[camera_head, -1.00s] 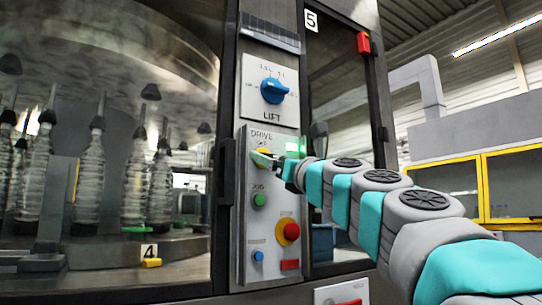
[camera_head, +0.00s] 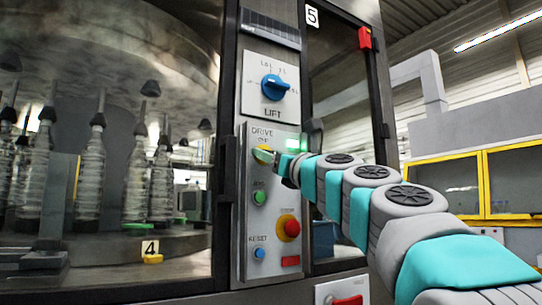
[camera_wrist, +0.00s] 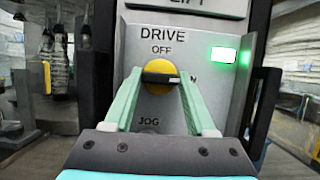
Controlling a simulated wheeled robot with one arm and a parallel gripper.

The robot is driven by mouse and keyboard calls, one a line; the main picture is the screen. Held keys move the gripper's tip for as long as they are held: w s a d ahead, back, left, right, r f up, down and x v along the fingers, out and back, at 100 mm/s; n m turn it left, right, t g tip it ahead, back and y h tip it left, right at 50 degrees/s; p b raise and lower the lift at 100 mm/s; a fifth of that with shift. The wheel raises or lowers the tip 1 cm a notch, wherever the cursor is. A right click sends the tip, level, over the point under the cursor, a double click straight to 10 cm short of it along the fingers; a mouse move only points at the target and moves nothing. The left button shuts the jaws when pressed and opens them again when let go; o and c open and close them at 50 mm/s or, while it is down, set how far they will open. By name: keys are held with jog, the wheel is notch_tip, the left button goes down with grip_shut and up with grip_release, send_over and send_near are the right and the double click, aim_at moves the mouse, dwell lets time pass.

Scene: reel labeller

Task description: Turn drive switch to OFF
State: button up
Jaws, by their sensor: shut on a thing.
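The yellow drive switch (camera_wrist: 158,69) sits on the grey panel under the words DRIVE and OFF in the wrist view. Its black grip bar lies about level, across towards the partly hidden ON label on the right. The switch also shows in the head view (camera_head: 262,156), partly covered by my gripper. My gripper (camera_wrist: 160,79) has its pale green fingers on the left and right of the switch, shut on it. In the head view my gripper (camera_head: 276,158) reaches the panel from the right.
A lit green lamp (camera_wrist: 223,55) is right of the switch. Below are a green jog button (camera_head: 259,198), a red stop button (camera_head: 291,228) and a blue reset button (camera_head: 259,254). The blue lift knob (camera_head: 273,88) is above. Dark posts flank the panel.

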jog(key=c, duration=0.5)
jog(key=shift+r+n+g+y+p, duration=0.2)
jog(key=shift+n+g+y+p, duration=0.2)
jog(key=shift+n+p, duration=0.6)
jog(key=shift+w+d+n+g+y+p, duration=0.1)
jog(key=shift+n+g+y+p, duration=0.55)
jog(key=shift+n, duration=2.45)
jog(key=shift+w+d+n+g+y+p, duration=0.1)
jog(key=shift+n+g+p, duration=0.65)
jog(key=shift+n+g, duration=1.7)
jog(key=shift+w+d+n+g+y+p, duration=0.1)
jog(key=shift+n+g+y+p, duration=0.4)
jog(key=shift+n, duration=3.25)
jog(key=shift+h, duration=0.25)
jog(key=shift+a+f+n+g, duration=0.1)
jog(key=shift+n+g, duration=0.3)
jog(key=shift+n, duration=0.6)
jog(key=shift+s, duration=0.1)
